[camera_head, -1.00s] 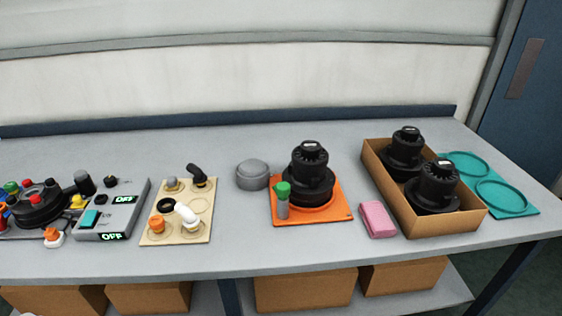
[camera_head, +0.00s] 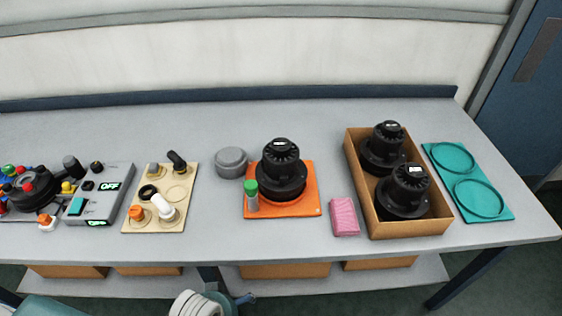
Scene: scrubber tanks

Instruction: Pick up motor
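One black motor (camera_head: 281,172) stands upright on an orange plate (camera_head: 308,178) at the middle of the table. Two more black motors stand in an open cardboard box (camera_head: 408,231) to the right, a rear one (camera_head: 384,148) and a front one (camera_head: 404,191). Each has a small white label on top. Neither gripper shows in the head view. Only parts of my own arms or body show at the bottom edge, and nothing is held in view.
A green-capped bottle (camera_head: 251,195) stands by the middle motor. A pink block (camera_head: 344,217), grey round lid (camera_head: 231,161), teal plate (camera_head: 449,151), beige parts board (camera_head: 183,206) and grey control box (camera_head: 112,190) share the table. The rear strip is mostly clear.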

